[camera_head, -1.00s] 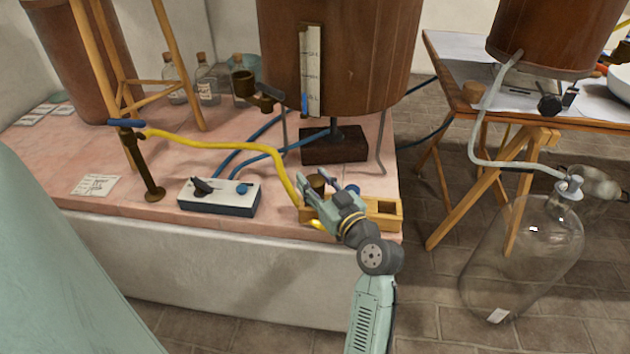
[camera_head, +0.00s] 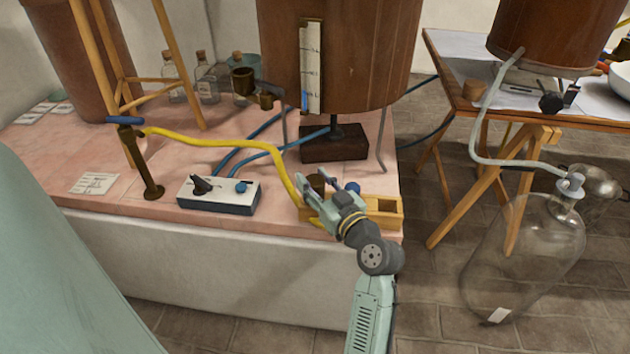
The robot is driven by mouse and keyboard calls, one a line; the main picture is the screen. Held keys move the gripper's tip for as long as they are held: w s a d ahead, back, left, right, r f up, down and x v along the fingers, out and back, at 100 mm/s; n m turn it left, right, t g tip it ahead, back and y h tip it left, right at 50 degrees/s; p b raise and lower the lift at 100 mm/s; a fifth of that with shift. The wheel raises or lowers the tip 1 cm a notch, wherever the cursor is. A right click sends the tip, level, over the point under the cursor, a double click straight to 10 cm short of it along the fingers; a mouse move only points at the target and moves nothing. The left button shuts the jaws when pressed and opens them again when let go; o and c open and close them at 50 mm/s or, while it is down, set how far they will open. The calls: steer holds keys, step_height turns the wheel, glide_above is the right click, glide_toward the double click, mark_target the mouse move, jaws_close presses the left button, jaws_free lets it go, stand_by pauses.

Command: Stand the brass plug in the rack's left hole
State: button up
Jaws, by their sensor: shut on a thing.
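The brass plug (camera_head: 317,183) is a short brown-gold cylinder between the fingers of my gripper (camera_head: 325,187). My gripper is shut on it, over the left part of the wooden rack (camera_head: 400,216). The plug looks upright. The rack is a low, light wooden block near the front edge of the pink tiled bench. Its right hole (camera_head: 386,205) shows as a dark, empty square. My gripper and wrist cover much of the rack's left and middle, so the left hole is hidden. I cannot tell whether the plug's lower end is inside it.
A yellow hose (camera_head: 215,144) runs down to the rack's left end. A switch box (camera_head: 219,196) and a brass stand (camera_head: 150,180) are to the left. A large copper vessel (camera_head: 350,60) stands behind. A glass carboy (camera_head: 525,255) is on the floor at right.

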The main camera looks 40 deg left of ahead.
steer(key=shift+f+b, duration=0.35)
steer(key=shift+b, duration=0.05)
